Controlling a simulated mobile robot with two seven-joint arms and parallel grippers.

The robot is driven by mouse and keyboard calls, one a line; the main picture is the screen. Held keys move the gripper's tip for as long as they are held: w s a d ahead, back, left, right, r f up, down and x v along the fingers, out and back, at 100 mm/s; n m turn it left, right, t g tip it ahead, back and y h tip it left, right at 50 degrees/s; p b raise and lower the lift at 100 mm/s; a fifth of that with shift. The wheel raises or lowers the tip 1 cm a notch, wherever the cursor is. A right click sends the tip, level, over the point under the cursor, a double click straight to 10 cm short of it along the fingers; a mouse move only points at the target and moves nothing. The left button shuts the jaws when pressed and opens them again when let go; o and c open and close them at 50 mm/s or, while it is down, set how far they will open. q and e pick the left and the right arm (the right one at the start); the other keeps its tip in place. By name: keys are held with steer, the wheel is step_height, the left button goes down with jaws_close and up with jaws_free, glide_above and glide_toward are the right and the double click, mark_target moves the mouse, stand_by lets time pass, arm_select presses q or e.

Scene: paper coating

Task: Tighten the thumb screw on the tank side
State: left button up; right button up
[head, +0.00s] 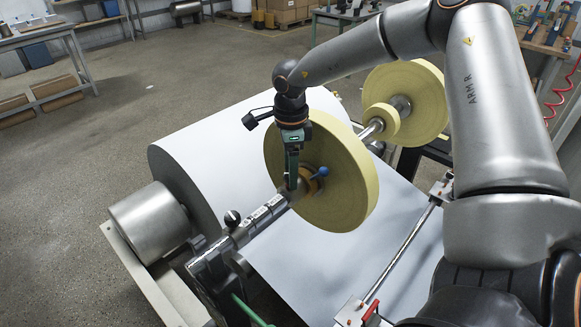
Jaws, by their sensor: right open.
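A blue-headed thumb screw (322,171) stands out from a brass-coloured collar (308,184) on the shaft, against the near face of a large yellow disc (345,185). My right gripper (291,188) points down just left of the collar, at the shaft. It is open, and the blue head is to the right of its fingers, not between them. Whether the fingers touch the shaft or collar I cannot tell. No tank is clearly recognisable. My left gripper is out of view.
The metal shaft (262,216) runs diagonally above a wide white paper roll (215,140) and sheet. More yellow discs (420,95) sit at its far end. A steel cylinder (150,222) is at left, a thin rail (400,250) at right. Open floor lies at upper left.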

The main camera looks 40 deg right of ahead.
jaws_close()
stand_by(0.5)
